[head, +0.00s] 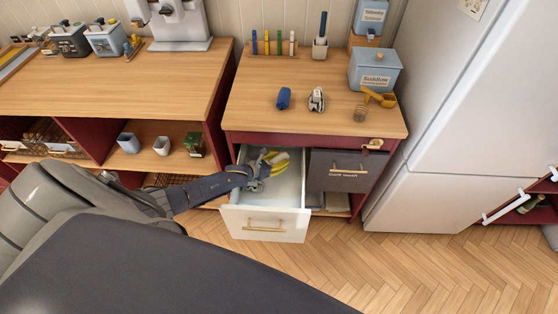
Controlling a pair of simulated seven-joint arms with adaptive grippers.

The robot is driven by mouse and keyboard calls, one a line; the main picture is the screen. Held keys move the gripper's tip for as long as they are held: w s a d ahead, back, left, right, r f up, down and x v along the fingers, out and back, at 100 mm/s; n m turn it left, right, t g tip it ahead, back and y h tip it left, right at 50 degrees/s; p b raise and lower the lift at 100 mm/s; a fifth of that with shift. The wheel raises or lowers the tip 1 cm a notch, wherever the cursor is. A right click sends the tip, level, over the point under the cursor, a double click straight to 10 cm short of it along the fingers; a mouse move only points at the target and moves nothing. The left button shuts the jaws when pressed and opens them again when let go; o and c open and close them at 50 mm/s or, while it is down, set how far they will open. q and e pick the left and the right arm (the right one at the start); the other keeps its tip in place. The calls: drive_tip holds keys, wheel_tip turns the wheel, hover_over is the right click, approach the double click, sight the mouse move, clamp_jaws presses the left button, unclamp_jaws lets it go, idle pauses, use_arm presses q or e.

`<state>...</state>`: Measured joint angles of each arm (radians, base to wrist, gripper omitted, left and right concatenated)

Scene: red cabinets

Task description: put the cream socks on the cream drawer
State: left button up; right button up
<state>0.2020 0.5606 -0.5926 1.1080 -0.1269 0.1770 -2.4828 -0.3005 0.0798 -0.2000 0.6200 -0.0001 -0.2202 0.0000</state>
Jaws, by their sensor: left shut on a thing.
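The cream drawer (264,223) is pulled open below the counter, with a gold handle on its front. My left gripper (264,171) reaches in from the left over the open drawer. It is shut on a pale yellow bundle (280,158), which looks like the cream socks. The gripper partly hides the bundle, and I cannot tell whether the bundle touches the drawer floor. My right gripper is not in view.
A dark bin (347,171) is right of the drawer. The white fridge (430,150) stands at the right. Floor in front is clear.

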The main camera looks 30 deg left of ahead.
use_arm(q)
drive_tip(key=shift+s+d+f, duration=0.1)
drive_tip(key=shift+s+f, duration=0.3)
drive_tip(key=shift+f, duration=0.2)
drive_tip(key=o, duration=1)
drive_tip(key=shift+s+d+f, duration=0.1)
drive_tip(key=shift+s+f, duration=0.05)
drive_tip(key=shift+c, duration=0.2)
drive_tip(key=shift+w+a+r, duration=0.3)
drive_tip(key=shift+a, duration=0.05)
drive_tip(key=r+v, duration=0.1)
drive_tip(key=v, duration=1.1)
drive_tip(key=shift+d, duration=0.15)
drive_tip(key=shift+r, duration=0.1)
